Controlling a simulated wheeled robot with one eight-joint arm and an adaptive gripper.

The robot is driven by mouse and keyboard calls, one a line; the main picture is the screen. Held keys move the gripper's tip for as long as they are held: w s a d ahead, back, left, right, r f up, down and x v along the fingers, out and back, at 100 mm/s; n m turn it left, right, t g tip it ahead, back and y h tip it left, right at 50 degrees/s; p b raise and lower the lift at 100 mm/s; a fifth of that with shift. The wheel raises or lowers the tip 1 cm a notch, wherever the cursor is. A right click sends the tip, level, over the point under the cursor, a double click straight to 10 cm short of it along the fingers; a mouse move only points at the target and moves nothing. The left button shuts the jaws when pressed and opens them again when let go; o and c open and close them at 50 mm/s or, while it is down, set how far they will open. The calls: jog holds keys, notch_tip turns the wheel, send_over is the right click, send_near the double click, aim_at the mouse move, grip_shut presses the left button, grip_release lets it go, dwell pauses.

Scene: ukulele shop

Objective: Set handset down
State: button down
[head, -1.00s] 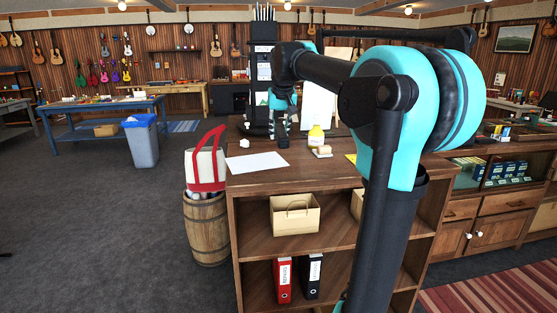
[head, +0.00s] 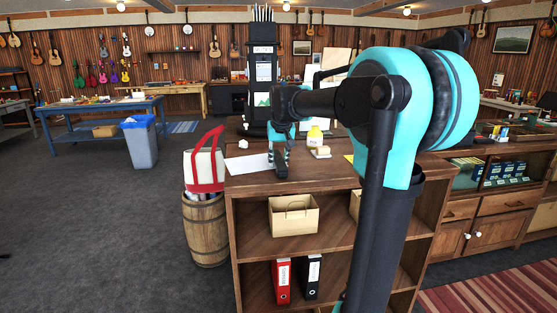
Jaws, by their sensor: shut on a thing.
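My gripper (head: 279,152) points down over the left part of the wooden counter top (head: 325,171). It is shut on a small dark thing, which seems to be the handset (head: 281,172). The handset hangs below the fingers near the counter's front edge. It is small and dark, and I cannot tell whether it touches the wood. The fingers hide its upper part.
A white sheet (head: 247,164) lies left of the gripper, partly behind it. A black tower (head: 263,80) rises behind. A tote bag on a barrel (head: 205,228) stands left.

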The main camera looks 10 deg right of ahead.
jog(key=shift+f, duration=0.1)
jog(key=c, duration=1.2)
grip_release()
jog(key=shift+o, duration=0.2)
jog(key=v, duration=1.2)
